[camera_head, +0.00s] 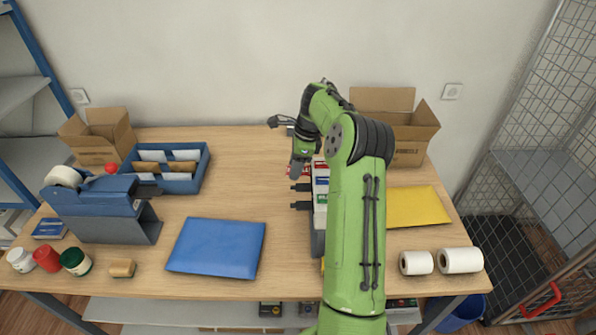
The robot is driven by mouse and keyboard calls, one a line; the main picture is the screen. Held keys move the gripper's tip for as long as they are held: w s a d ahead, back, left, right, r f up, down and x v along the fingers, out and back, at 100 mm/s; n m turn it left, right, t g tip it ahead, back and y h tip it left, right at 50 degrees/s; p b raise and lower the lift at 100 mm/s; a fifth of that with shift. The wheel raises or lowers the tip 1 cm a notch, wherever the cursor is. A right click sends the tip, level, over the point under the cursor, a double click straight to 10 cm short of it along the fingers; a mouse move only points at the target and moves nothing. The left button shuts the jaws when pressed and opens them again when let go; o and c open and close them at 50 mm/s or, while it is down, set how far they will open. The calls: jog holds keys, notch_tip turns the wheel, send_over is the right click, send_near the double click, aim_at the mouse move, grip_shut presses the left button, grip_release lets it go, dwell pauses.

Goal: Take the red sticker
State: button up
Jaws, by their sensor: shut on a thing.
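My gripper (298,172) is at the end of my green arm, pointing down at the left side of a grey rack (317,241). A small red piece, which looks like the red sticker (293,171), shows at the jaws, and they are shut on it. The contact is small and partly hidden. The rack holds white pieces with a red label (320,166), a blue label (321,181) and a green label (321,198). My arm covers the rack's right side.
A blue envelope (217,248) lies left of the rack and a yellow envelope (417,207) right of it. A blue tray (181,184) and a tape dispenser (95,207) stand left. White rolls (460,260) lie front right. An open box (408,146) stands behind my arm.

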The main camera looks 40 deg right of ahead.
jog(key=shift+w+a+r+p, duration=0.15)
jog(key=shift+r+p, duration=0.35)
jog(key=shift+r, duration=0.05)
jog(key=shift+w+a+r+p, duration=0.1)
jog(key=shift+a+r+p, duration=0.05)
jog(key=shift+r+p, duration=0.35)
jog(key=shift+w+a+r+p, duration=0.15)
jog(key=shift+r+p, duration=0.3)
jog(key=shift+r, duration=0.1)
jog(key=p+v, duration=0.6)
jog(key=v, duration=0.3)
jog(key=shift+p, duration=0.35)
